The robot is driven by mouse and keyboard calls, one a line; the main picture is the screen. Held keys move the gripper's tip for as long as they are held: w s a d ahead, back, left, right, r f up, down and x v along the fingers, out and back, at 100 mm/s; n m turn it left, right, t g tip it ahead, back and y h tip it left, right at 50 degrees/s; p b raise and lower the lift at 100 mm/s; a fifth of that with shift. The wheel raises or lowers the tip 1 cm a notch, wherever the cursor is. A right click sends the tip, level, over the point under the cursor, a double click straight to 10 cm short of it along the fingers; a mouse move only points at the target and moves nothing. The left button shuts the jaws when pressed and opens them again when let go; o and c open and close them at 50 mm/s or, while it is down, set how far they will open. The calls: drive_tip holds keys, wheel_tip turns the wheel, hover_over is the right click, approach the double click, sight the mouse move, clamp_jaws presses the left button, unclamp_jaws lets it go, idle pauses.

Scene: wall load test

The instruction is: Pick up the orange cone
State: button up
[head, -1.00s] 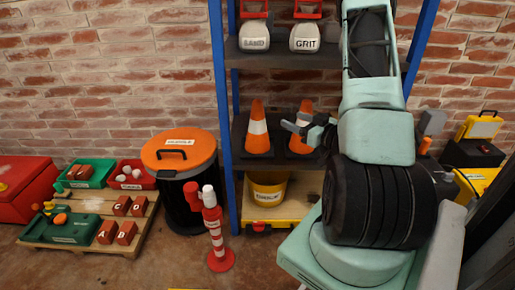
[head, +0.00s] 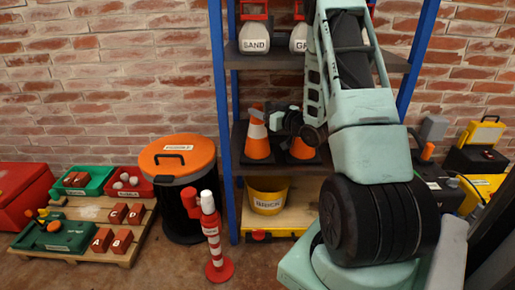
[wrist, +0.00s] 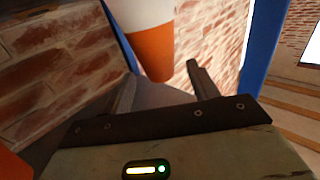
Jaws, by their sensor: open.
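Two orange cones with white bands stand upright on the middle shelf in the head view: a left cone (head: 257,149) and a right cone (head: 301,150). My gripper (head: 263,116) is open, at the upper part of the left cone and overlapping its right side. My wrist and forearm partly hide the right cone. In the wrist view, an orange and white cone (wrist: 152,50) shows just beyond and between the spread fingers of my gripper (wrist: 160,76). I cannot tell whether a finger touches it. Another orange piece (wrist: 9,165) shows at the lower left edge.
Blue rack posts (head: 222,130) flank the shelves. White jugs (head: 254,38) stand above, and a yellow bucket (head: 268,196) stands below. A lidded black bin (head: 180,205) and a red-white post (head: 213,235) stand left of the rack.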

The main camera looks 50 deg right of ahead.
drive_tip(key=shift+w+d, duration=0.1)
drive_tip(key=shift+w, duration=1.45)
clamp_jaws()
drive_tip(key=shift+r, duration=0.1)
